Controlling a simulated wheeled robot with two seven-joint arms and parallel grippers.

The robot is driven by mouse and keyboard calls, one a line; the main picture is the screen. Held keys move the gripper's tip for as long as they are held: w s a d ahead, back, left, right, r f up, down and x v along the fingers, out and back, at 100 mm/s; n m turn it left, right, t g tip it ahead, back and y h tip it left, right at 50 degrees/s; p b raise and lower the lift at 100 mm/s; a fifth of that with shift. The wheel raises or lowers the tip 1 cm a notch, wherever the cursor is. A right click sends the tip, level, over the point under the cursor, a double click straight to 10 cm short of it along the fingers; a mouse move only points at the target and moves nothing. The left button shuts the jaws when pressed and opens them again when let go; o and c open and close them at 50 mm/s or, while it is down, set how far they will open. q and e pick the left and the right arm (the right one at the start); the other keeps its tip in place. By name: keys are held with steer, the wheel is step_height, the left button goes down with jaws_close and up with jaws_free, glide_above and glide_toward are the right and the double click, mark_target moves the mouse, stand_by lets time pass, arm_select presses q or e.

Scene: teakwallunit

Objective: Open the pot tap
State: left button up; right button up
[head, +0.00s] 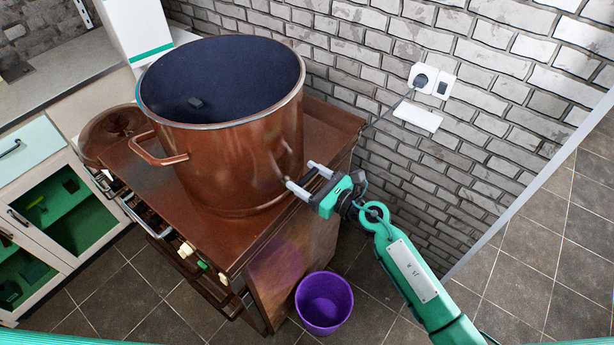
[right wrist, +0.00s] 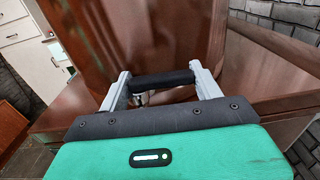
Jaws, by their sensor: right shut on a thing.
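A large copper pot (head: 240,160) with a dark inside stands on a brown wooden cabinet top (head: 150,185). Its curved wall also fills the upper part of the right wrist view (right wrist: 130,35). My right gripper (head: 302,177) is at the lower right side of the pot. In the right wrist view, a dark bar-like tap handle (right wrist: 162,81) lies crosswise between the fingers, and the right gripper (right wrist: 164,86) is shut on it. A small metal part of the tap (right wrist: 143,98) shows just below the handle; the rest is hidden. My left gripper is not in view.
A purple bucket (head: 324,302) stands on the tiled floor below the cabinet's right side. A brick wall (head: 400,160) with a socket and plug (head: 423,82) is behind. Free floor lies at the right.

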steer(key=m+t+h+p, duration=0.1)
steer(key=p, duration=0.1)
steer(key=m+t+h+p, duration=0.1)
steer(key=t+h+p, duration=0.1)
steer(key=m+t+h+p, duration=0.1)
steer(key=m+h+p, duration=0.1)
steer(key=shift+s+d+r, duration=0.35)
steer(key=shift+s+d+f+m+t+h+p, duration=0.1)
steer(key=shift+s+m+t+h+p, duration=0.1)
steer(key=shift+m+t+h+p, duration=0.75)
steer(key=shift+s+f+m+h, duration=0.1)
steer(key=shift+m+h, duration=0.35)
steer(key=shift+h, duration=0.4)
steer(key=shift+s+f+m+t+h+b, duration=0.15)
steer(key=shift+m+t+h+b, duration=0.3)
steer(key=shift+m+h, duration=0.55)
steer(key=shift+s+d+m+h+b, duration=0.15)
steer(key=shift+m+h+b, duration=0.35)
steer(key=shift+h, duration=0.8)
steer(key=shift+s+a+m+h+b, duration=0.15)
steer(key=shift+m+h, duration=0.65)
steer(key=shift+h, duration=0.5)
steer(key=shift+d, duration=0.15)
steer(key=o, duration=0.9)
steer(key=shift+s, duration=0.1)
steer(key=shift+o, duration=0.2)
